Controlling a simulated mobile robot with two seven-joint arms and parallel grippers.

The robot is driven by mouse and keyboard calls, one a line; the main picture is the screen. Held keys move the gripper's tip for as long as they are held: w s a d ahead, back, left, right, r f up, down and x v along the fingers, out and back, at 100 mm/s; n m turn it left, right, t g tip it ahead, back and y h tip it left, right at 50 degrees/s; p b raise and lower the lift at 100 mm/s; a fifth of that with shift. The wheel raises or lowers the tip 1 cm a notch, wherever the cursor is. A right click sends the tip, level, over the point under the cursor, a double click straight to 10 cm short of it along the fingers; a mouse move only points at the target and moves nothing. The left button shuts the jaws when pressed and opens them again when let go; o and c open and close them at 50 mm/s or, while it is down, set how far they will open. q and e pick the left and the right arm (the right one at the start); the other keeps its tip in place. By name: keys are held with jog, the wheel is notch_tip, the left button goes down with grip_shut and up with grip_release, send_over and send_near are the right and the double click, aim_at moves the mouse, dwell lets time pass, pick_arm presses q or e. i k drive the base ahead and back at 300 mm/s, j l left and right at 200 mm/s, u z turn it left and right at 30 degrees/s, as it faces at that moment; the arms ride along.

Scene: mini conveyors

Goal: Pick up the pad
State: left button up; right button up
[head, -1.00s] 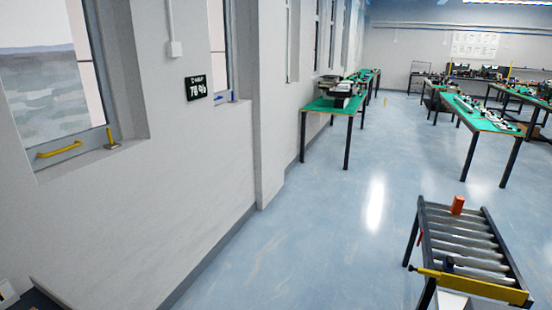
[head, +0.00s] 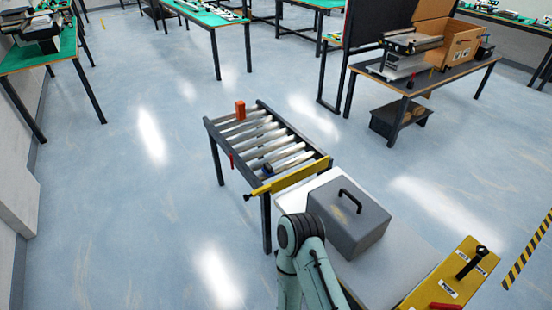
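I cannot make out for certain which thing is the pad. A small roller conveyor (head: 210,128) stands in the middle of the head view. An orange block (head: 240,110) stands upright at its far left corner. A small dark blue item (head: 267,170) sits near its front end, too small to identify. One teal arm of mine rises at the bottom centre, with a dark joint on top. Neither gripper shows, so I cannot see whether they hold anything.
A grey box with a black handle (head: 345,222) sits on a white surface (head: 385,275) beside the conveyor. A yellow bar (head: 300,175) crosses the conveyor's front. A yellow panel (head: 450,275) is at lower right. A table (head: 425,85) stands behind. Floor on the left is clear.

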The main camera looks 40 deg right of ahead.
aim_at(267, 169)
jog(key=i+z, duration=0.1)
jog(key=i, duration=1.5)
jog(key=i+z, duration=0.15)
jog(key=i, duration=0.35)
jog(key=i+j+z, duration=0.1)
jog(key=i, duration=0.35)
jog(key=i+j+z, duration=0.15)
jog(key=i, duration=0.35)
jog(key=z, duration=1.7)
jog(key=j, duration=0.1)
